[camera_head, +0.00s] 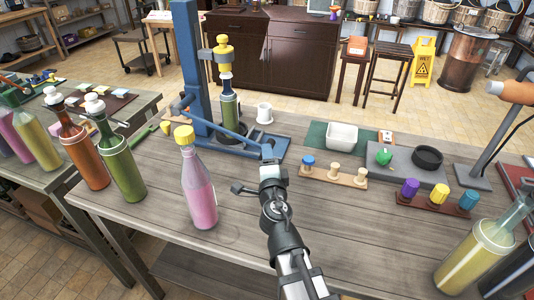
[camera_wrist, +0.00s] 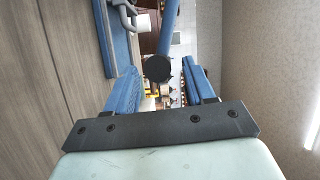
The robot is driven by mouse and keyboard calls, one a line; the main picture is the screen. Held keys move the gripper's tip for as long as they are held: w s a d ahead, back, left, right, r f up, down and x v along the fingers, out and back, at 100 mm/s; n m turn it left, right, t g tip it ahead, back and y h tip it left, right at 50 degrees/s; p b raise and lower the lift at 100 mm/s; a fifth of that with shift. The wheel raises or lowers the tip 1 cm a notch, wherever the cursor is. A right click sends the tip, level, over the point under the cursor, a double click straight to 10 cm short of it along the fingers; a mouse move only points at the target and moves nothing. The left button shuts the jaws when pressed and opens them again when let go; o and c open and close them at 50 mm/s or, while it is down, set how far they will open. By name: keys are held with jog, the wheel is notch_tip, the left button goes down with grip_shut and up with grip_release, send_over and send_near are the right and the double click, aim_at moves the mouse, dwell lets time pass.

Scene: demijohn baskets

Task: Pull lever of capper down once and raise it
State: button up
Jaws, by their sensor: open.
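The blue capper (camera_head: 187,62) stands upright on the far side of the wooden table. A green bottle (camera_head: 230,108) stands under its yellow head (camera_head: 223,48). The capper's blue lever (camera_head: 222,131) slopes down from the column toward my gripper (camera_head: 268,155). In the wrist view the lever (camera_wrist: 168,30) shows with its round black end facing the camera. The blue fingers of my gripper (camera_wrist: 159,72) are open, one on each side of that end. I see gaps beside it, and no contact is clear. In the head view the lever's tip is partly hidden by my gripper.
A pink bottle with a yellow cap (camera_head: 200,190) stands left of my arm. A wooden peg rack (camera_head: 333,175) lies to the right.

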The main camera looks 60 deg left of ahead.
jog(key=v, duration=0.3)
jog(key=shift+s+d, duration=0.15)
jog(key=shift+d, duration=0.15)
jog(key=shift+c, duration=0.2)
